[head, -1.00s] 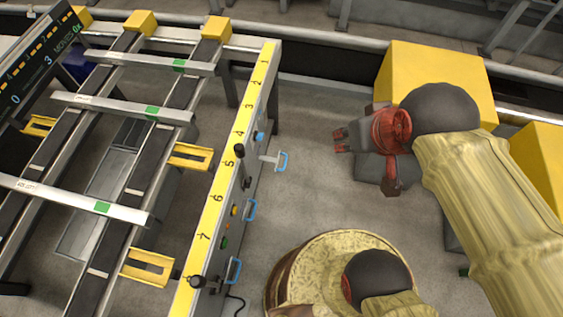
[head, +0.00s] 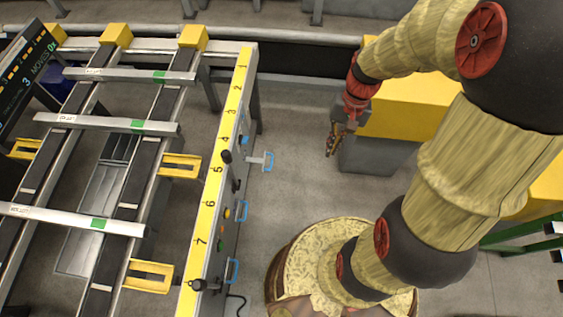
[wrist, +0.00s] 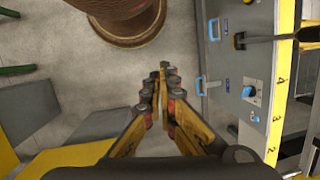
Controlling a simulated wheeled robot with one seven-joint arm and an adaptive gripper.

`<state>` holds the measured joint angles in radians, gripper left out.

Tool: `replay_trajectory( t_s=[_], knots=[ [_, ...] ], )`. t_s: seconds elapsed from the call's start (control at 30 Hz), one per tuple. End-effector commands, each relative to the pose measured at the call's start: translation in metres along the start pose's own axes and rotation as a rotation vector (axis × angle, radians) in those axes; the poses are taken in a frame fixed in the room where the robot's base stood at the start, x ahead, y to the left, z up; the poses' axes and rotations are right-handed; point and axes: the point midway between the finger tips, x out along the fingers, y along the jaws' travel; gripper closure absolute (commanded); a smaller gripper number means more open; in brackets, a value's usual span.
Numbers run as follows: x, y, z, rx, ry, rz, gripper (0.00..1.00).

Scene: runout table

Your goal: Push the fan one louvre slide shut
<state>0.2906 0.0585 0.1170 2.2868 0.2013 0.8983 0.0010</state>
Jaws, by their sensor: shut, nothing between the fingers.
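Several blue-handled slides line the side panel of the runout table (head: 243,75). The handle by marks 4 and 5 (head: 268,161) stands out from the panel on a pale bar. The middle handle (head: 242,211) and the lowest handle (head: 232,270) sit closer to the panel. I cannot read which is fan one. My gripper (head: 332,150) is shut and empty, pointing down, right of the protruding handle and apart from it. In the wrist view my gripper (wrist: 163,78) is left of the protruding handle (wrist: 201,86), and the middle handle (wrist: 213,29) is farther up.
A blue knob (wrist: 249,92) and black levers (head: 226,157) sit on the panel. A yellow block on a grey base (head: 410,105) stands behind my gripper. Steel bars (head: 105,124) cross the table rails. Bare floor lies between panel and gripper.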

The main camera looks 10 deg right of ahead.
Motion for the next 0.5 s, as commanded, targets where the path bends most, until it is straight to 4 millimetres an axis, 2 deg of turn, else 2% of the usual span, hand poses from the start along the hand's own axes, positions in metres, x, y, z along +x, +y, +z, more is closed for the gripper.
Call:
replay_trajectory(
  t_s=[0.27,0.5],
  knots=[
    [0.064,0.003,-0.033,0.218,-0.189,-0.110,1.00],
    [0.128,0.003,-0.058,0.428,-0.327,-0.215,1.00]
  ],
)
